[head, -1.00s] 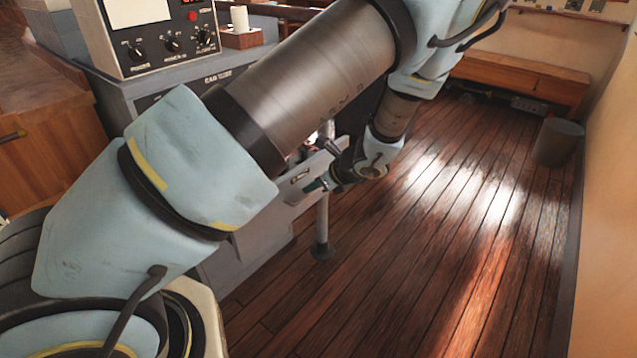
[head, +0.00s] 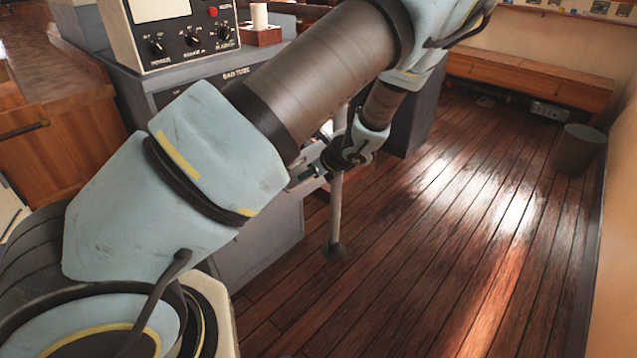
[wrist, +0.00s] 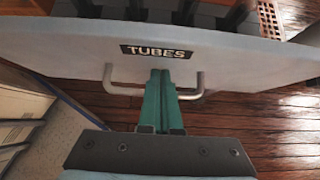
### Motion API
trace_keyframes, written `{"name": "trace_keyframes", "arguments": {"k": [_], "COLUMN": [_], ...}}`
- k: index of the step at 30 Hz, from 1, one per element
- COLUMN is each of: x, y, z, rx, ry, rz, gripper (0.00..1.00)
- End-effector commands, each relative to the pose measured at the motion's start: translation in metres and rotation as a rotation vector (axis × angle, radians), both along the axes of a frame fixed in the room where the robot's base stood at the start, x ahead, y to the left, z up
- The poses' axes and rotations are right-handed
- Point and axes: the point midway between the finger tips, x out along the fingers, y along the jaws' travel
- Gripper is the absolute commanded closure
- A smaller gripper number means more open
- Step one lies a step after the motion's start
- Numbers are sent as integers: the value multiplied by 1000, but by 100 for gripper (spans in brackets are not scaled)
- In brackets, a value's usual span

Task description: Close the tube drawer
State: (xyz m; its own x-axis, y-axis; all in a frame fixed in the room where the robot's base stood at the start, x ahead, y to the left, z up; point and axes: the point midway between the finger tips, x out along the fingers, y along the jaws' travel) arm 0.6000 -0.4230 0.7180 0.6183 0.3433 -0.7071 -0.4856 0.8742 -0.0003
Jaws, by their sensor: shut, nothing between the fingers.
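The tube drawer's pale grey front (wrist: 240,62), labelled "TUBES" (wrist: 156,51), spans the top of the wrist view. Its metal bar handle (wrist: 118,88) is below the label. Dark compartments show behind the front's top edge, so the drawer is at least partly open. My gripper (wrist: 161,76) is shut and empty. Its teal fingers cross the middle of the handle, with the tips at or very near the drawer front. Contact cannot be told. In the head view my gripper (head: 305,173) is small beside the cabinet, and my arm hides most of the drawer.
The grey cabinet (head: 255,245) carries an instrument box (head: 175,35) and a white cylinder in a wooden holder (head: 262,35). A thin post (head: 335,215) stands close to my gripper. A bin (head: 578,150) and a bench (head: 530,80) are farther right. The wooden floor between is clear.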

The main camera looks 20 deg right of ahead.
Motion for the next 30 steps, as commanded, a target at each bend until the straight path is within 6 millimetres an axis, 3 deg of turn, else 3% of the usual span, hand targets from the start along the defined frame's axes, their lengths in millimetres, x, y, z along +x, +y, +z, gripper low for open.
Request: {"name": "trace_keyframes", "arguments": {"k": [30], "x": [167], "y": [94], "z": [1], "rx": [0], "ry": [-1], "rz": [2], "gripper": [100]}}
